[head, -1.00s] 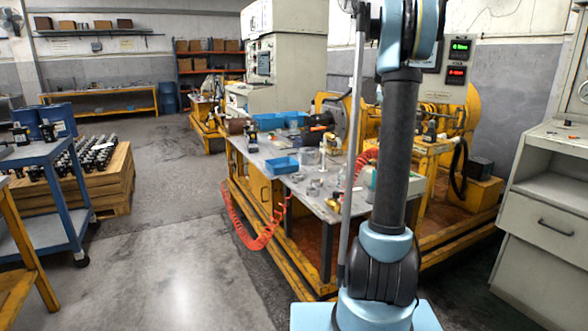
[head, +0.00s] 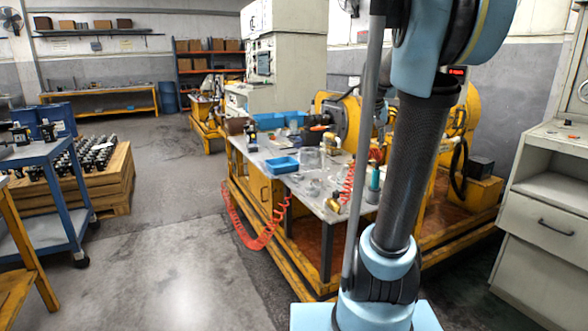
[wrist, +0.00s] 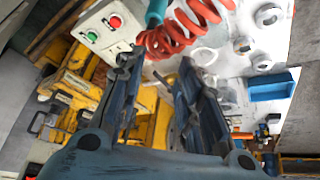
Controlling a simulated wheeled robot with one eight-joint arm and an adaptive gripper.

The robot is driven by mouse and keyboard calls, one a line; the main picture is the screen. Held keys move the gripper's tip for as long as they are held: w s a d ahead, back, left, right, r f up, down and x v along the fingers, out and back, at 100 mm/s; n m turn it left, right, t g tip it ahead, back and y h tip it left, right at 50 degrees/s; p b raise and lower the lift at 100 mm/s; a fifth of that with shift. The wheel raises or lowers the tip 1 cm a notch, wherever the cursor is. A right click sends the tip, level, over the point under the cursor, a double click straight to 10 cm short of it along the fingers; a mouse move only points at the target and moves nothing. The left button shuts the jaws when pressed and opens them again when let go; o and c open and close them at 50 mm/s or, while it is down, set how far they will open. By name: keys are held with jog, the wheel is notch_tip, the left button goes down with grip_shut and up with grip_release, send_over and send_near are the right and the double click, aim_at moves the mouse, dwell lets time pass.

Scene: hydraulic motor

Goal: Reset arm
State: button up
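My arm (head: 415,170) rises from its base in the head view, a dark link between light blue joints, leaning to the right. Its upper part leaves the top of the picture, so my gripper is not seen there. In the wrist view my gripper (wrist: 159,62) has its two dark fingers apart with a clear gap between them. Nothing is held between them. Behind the fingers are a red coiled hose (wrist: 180,30) and a control box with green and red buttons (wrist: 105,22).
A workbench (head: 262,150) with blue trays (head: 282,165) and metal parts stands beside my arm. Yellow machinery (head: 470,190) is behind it, and a grey cabinet (head: 545,230) is at right. A blue cart (head: 60,190) and pallet (head: 115,190) are left. The floor between is clear.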

jog(key=s+a+f+n+g, duration=0.1)
jog(key=s+a+f, duration=0.2)
jog(key=s+f, duration=0.4)
jog(key=s+a+f+n+g+y, duration=0.1)
jog(key=s+a+f, duration=0.3)
jog(key=s, duration=1)
jog(key=s+a+f+n+g+y, duration=0.1)
jog(key=s+a+f, duration=0.2)
jog(key=s+f, duration=0.8)
jog(key=shift+s+a+n, duration=0.15)
jog(key=shift+s+n, duration=0.1)
jog(key=shift+n, duration=0.05)
jog(key=shift+w+f, duration=0.15)
jog(key=shift+w, duration=0.3)
